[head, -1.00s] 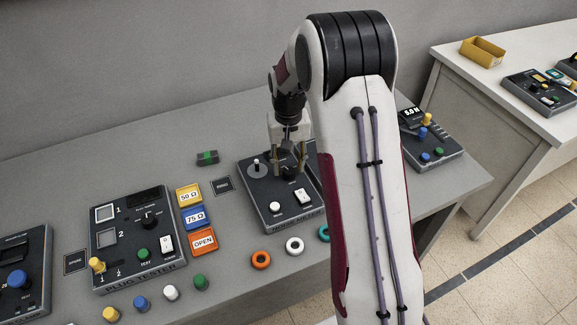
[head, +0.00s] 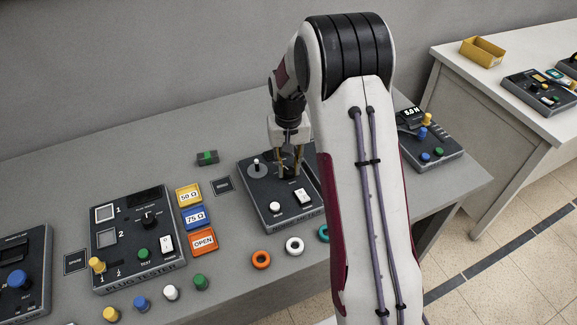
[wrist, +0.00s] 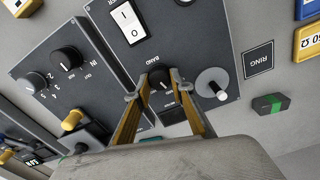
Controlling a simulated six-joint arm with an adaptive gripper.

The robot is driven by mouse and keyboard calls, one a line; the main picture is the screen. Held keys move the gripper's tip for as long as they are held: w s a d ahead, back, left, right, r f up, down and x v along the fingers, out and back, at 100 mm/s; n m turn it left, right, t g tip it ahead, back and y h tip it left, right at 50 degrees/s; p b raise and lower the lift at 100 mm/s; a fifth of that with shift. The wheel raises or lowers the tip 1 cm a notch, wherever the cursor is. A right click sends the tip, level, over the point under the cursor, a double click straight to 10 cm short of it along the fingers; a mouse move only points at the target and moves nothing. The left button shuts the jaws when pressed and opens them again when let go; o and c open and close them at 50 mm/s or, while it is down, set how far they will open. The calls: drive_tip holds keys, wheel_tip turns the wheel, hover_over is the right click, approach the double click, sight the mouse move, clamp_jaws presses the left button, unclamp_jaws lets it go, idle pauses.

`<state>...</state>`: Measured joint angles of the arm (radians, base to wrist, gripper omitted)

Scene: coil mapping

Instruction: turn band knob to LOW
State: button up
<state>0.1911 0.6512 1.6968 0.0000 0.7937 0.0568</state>
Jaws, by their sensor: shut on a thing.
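The band knob (wrist: 160,79) is a black round knob on a dark grey panel (wrist: 213,55), beside its upside-down BAND lettering in the wrist view. My gripper (wrist: 156,87) is shut on the knob, with one brass-coloured finger on either side of it. In the head view my gripper (head: 291,168) points down at the panel (head: 284,213), and its fingers largely hide the knob. The knob's pointer direction and the LOW mark cannot be made out.
On the same panel are a metal lever on a round grey plate (head: 257,170), a white button (head: 275,207) and a white rocker switch (head: 303,197). Another panel (head: 430,142) stands to the right.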

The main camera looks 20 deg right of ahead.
sight(288, 169)
drive_tip(key=shift+n, duration=0.3)
drive_tip(key=shift+a+n, duration=0.1)
drive_tip(key=shift+n, duration=2.3)
drive_tip(key=o, duration=1.1)
drive_tip(key=shift+r, duration=0.1)
drive_tip(key=shift+r, duration=3.7)
